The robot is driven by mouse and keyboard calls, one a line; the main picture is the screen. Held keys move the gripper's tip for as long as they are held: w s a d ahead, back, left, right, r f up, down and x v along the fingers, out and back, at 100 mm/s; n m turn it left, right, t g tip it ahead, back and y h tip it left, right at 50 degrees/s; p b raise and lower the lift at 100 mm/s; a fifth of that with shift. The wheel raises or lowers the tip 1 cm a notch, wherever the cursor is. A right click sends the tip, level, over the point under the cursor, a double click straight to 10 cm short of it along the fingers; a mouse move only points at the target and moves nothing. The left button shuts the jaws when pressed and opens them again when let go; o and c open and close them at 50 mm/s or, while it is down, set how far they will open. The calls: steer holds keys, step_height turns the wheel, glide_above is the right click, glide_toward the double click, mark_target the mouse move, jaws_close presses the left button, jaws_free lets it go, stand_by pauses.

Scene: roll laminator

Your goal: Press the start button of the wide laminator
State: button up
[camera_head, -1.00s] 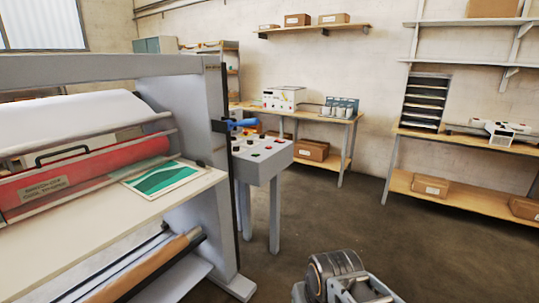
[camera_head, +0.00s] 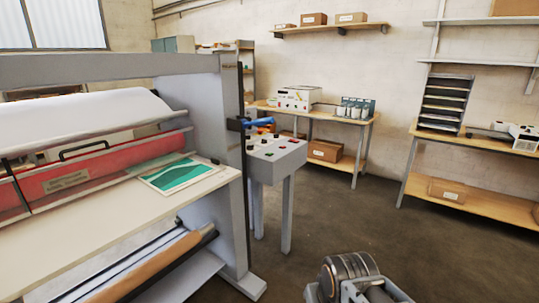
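The wide laminator (camera_head: 205,135) fills the left side, with a grey frame, a red roller guard (camera_head: 75,172), and a feed table (camera_head: 95,220) bearing a green-and-white print (camera_head: 185,174). At its right end stands a grey control box (camera_head: 280,163) on legs. Its sloped top carries several small buttons (camera_head: 268,146), red, green and dark; which one is start cannot be read from here. A blue handle (camera_head: 260,122) on the frame's end post is just above and left of the box. Part of my own arm shows at the bottom; my gripper is out of view.
Open floor (camera_head: 345,225) lies right of the control box. A back bench (camera_head: 330,115) holds a white machine (camera_head: 298,98). A right bench (camera_head: 480,200) has a dark paper rack (camera_head: 446,103). The laminator's foot (camera_head: 250,285) sticks out at the lower middle.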

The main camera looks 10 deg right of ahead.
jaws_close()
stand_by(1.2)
